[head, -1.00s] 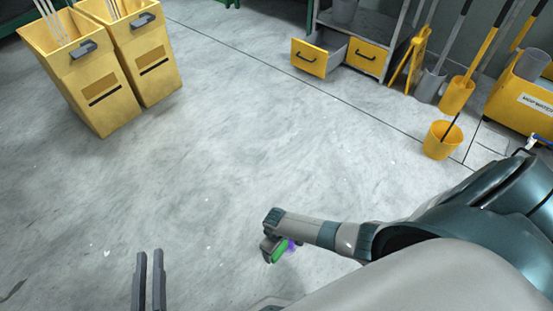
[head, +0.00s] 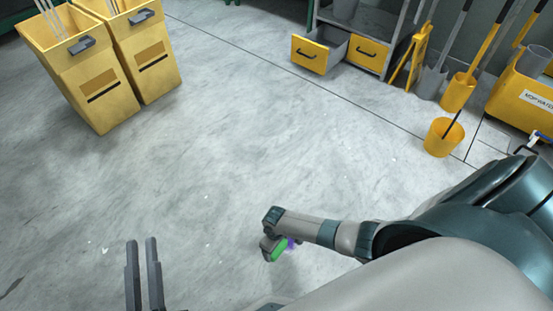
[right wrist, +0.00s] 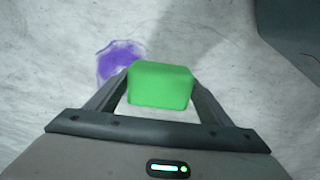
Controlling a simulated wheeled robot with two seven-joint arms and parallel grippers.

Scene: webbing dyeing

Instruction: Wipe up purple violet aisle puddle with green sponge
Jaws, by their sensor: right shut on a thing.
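The green sponge (head: 279,253) is in my right gripper (head: 270,250), low over the floor near the bottom middle of the head view. In the right wrist view the sponge (right wrist: 160,84) sits between both fingers of the gripper (right wrist: 160,92), which is shut on it. The purple puddle (right wrist: 119,62) lies on the floor just left of and beyond the sponge there. In the head view only a bit of the puddle (head: 291,243) shows beside the sponge; the arm hides the rest. I cannot tell whether the sponge touches the floor. My left gripper (head: 141,243) is empty, with its two fingers apart.
Two yellow bins (head: 95,75) stand at the upper left. A grey cabinet with an open yellow drawer (head: 318,56) is at the top. A yellow bucket (head: 443,137), mops and a yellow mop cart (head: 524,95) are at the right. The middle floor is clear.

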